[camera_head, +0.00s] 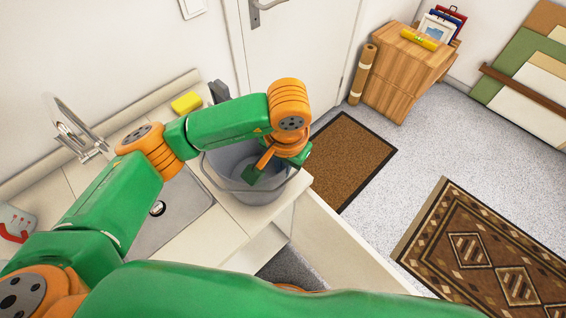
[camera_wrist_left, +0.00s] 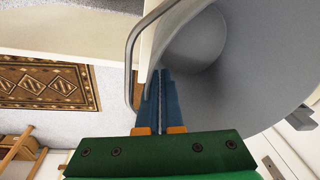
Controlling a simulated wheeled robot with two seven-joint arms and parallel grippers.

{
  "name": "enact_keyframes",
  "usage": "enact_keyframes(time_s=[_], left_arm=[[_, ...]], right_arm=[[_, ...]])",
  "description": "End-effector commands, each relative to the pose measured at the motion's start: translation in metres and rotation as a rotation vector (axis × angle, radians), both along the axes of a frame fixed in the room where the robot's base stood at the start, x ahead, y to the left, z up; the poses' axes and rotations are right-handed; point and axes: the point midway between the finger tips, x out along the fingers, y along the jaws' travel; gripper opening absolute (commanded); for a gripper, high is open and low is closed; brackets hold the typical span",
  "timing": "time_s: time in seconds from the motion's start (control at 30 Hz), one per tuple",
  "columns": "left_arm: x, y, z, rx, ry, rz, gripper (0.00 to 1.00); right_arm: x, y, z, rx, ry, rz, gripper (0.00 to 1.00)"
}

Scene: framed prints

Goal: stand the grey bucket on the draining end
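The grey bucket (camera_head: 226,163) is upright at the right end of the counter (camera_head: 243,215), beside the sink (camera_head: 177,215). Whether its base rests on the counter is hard to tell. My left gripper (camera_head: 262,165) is over the bucket's mouth, partly hidden by its own wrist. In the left wrist view, its two blue fingers (camera_wrist_left: 161,90) are close together at the bucket's rim, with the wall (camera_wrist_left: 255,85) running in between them. The bucket's wire handle (camera_wrist_left: 128,60) loops down beside the fingers. My right gripper is out of view.
A tap (camera_head: 80,130) stands behind the sink. A yellow sponge (camera_head: 186,102) lies on the back ledge. A brown doormat (camera_head: 350,160) and a patterned rug (camera_head: 490,255) lie on the floor. A wooden cabinet (camera_head: 400,75) stands beyond.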

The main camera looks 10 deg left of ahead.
Motion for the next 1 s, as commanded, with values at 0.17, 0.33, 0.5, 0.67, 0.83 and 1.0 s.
enact_keyframes(time_s=[0.17, 0.33, 0.5, 0.67, 0.83, 1.0], left_arm=[[0.000, 0.000, -0.002, 0.000, -0.001, 0.000, 0.19], [0.000, 0.000, -0.002, 0.000, -0.001, 0.000, 0.33], [0.000, 0.000, -0.001, 0.000, 0.000, 0.000, 0.33], [-0.001, -0.002, 0.015, -0.003, -0.005, 0.000, 0.33], [-0.006, -0.003, 0.059, 0.000, -0.009, 0.000, 0.33], [-0.011, -0.005, 0.098, 0.000, -0.008, 0.002, 0.33]], right_arm=[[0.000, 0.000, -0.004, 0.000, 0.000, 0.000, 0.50], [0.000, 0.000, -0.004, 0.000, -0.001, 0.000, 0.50], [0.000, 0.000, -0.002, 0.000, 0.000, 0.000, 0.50], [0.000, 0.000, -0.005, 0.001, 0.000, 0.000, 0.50], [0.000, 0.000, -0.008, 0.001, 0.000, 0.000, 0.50], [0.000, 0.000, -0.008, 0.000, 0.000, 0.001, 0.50]])
